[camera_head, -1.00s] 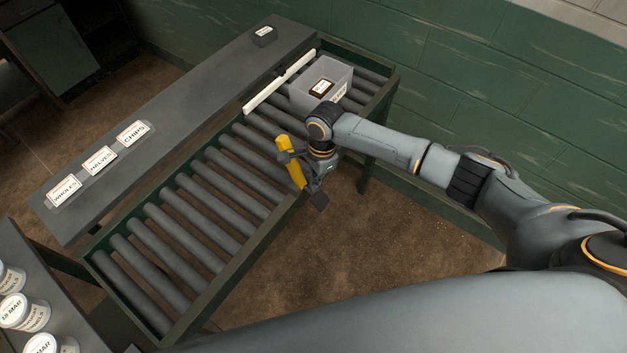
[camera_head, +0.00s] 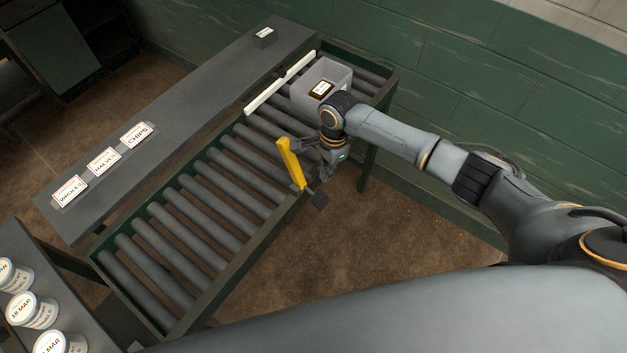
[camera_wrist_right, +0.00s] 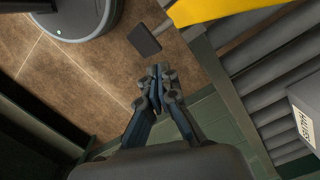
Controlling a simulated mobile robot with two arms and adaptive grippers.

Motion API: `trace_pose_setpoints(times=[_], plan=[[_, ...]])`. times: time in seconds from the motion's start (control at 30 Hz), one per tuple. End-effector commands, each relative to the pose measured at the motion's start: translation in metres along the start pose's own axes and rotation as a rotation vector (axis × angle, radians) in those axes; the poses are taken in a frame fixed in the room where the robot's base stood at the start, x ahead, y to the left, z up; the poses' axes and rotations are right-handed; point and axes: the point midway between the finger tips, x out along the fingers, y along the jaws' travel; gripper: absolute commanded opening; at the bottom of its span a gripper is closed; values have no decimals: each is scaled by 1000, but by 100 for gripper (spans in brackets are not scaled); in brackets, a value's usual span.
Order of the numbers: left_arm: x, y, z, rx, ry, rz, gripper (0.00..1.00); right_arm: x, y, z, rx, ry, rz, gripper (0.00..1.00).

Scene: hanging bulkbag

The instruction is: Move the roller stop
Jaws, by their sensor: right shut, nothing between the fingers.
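The roller stop is a yellow bar (camera_head: 290,164) with a dark pad (camera_head: 320,200) at its lower right, on the near right edge of the roller conveyor. In the right wrist view the yellow bar (camera_wrist_right: 215,8) crosses the top right, and the dark pad (camera_wrist_right: 144,40) lies just beyond my fingertips. My right gripper (camera_head: 325,170) is beside the stop, on its right side. In the wrist view its fingers (camera_wrist_right: 156,76) are together and empty, apart from the pad. My left gripper is not in view.
The roller conveyor (camera_head: 205,205) has bare rollers up to a white bar (camera_head: 280,83). A grey bin (camera_head: 340,78) with a labelled item stands near its far end. A labelled shelf (camera_head: 170,105) runs along its left. Lidded tubs (camera_head: 38,312) stand at lower left.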

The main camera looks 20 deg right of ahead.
Motion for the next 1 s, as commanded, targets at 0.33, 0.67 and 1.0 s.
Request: trace_pose_setpoints(times=[0.33,0.67,1.0], plan=[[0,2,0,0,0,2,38,-74,0,0,-2,1,-4,0],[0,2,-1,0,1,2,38,-105,0,-1,0,1,-1,0],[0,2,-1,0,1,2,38,-105,0,-1,-1,1,-1,0]])
